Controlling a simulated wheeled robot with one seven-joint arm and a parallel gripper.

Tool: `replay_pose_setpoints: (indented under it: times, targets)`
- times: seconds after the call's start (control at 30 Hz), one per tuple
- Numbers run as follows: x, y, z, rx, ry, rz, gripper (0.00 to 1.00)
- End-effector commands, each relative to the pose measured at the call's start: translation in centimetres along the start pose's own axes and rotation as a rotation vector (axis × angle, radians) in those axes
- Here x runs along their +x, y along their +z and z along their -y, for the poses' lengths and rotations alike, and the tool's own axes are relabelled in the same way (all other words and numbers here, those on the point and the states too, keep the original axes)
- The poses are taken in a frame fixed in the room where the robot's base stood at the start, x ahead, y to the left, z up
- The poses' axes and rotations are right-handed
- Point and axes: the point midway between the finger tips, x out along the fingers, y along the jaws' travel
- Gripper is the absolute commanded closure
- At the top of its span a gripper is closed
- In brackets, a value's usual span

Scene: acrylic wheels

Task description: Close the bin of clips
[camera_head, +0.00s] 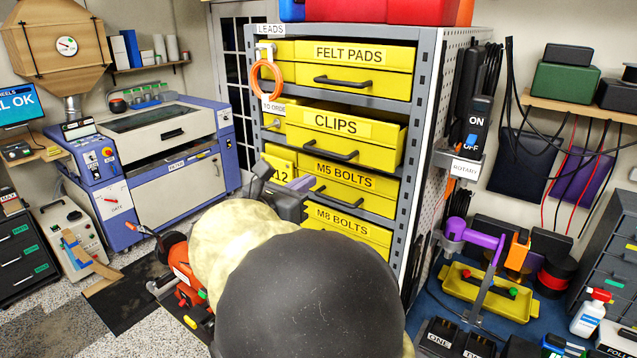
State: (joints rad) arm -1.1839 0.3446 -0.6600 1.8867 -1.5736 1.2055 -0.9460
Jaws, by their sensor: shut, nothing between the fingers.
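The yellow bin labelled CLIPS (380,152) is in the grey rack. It stands out further than the bins above and below it, and its front has a black handle (330,148). My gripper (308,183) is shut and empty, below and left of that handle, in front of the M5 BOLTS row. It looks apart from the CLIPS bin, though the depth between them is hard to judge. My own arm hides the lower left of the rack and part of the gripper.
The FELT PADS bin (391,80) is above, and the M5 BOLTS bin (375,199) and M8 BOLTS bin (372,233) are below. An orange lead coil (253,82) hangs at the rack's left post. A blue workbench (450,308) stands at the right.

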Motion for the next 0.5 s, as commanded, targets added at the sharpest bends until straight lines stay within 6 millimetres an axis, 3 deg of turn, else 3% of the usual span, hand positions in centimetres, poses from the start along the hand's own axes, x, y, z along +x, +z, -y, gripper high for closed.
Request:
replay_pose_setpoints:
  times: [0.1, 0.2, 0.5]
  targets:
    - [-2.0, -0.2, -0.2, 0.002, 0.008, -0.002, 1.00]
    - [-2.8, -0.1, -0.2, 0.000, 0.006, 0.000, 1.00]
    - [-2.9, 0.0, -0.1, -0.001, 0.003, 0.000, 0.98]
